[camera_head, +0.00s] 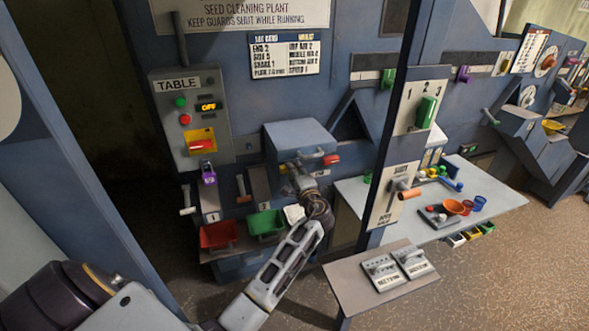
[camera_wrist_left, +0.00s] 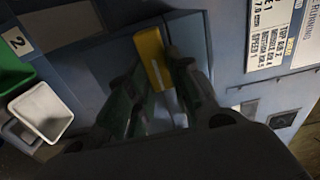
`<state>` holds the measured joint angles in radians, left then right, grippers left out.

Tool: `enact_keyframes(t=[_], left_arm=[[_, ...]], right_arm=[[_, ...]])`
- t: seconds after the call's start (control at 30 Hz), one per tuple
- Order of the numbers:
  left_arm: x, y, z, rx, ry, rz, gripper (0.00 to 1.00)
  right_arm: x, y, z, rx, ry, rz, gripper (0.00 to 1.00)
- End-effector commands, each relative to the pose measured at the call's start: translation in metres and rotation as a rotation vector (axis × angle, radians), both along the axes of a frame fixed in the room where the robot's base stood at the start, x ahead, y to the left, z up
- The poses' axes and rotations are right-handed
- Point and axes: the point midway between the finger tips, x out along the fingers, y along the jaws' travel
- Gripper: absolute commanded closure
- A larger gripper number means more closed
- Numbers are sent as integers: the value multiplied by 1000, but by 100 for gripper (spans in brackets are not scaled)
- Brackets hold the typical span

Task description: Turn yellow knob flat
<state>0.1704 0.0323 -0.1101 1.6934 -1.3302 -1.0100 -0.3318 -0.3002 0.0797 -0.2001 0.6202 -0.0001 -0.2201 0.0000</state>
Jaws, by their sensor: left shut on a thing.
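The yellow knob (camera_wrist_left: 152,58) shows in the left wrist view as a flat bar with a pale line along it, nearly upright in the picture and slightly tilted. My left gripper (camera_wrist_left: 158,90) is shut on it, with one finger on each side. In the head view my left gripper (camera_head: 300,180) is at the front of a blue box-shaped housing (camera_head: 298,135), below a handle with a red end. I cannot make out the yellow knob in the head view; my gripper seems to hide it. My right gripper is not in view.
Red (camera_head: 218,236) and green (camera_head: 266,223) bins stand just left of my left gripper; a white bin (camera_wrist_left: 41,112) shows in the wrist view. The TABLE control panel (camera_head: 190,120) is up left. A post with a SHUT/OPEN lever plate (camera_head: 385,210) stands at right.

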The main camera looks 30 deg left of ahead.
Motion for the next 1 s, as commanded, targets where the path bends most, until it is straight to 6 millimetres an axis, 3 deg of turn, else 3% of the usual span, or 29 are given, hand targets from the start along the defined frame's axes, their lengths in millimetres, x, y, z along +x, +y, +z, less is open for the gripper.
enact_keyframes(t=[0.5,0.53,0.57,1.0], left_arm=[[0,0,-1,20,21,-1,100],[0,0,-1,20,21,-1,75],[0,0,-1,20,21,-1,71],[-1,-2,-1,18,20,-1,70]], right_arm=[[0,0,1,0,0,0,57],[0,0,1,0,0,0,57],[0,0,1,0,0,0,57],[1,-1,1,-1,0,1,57]])
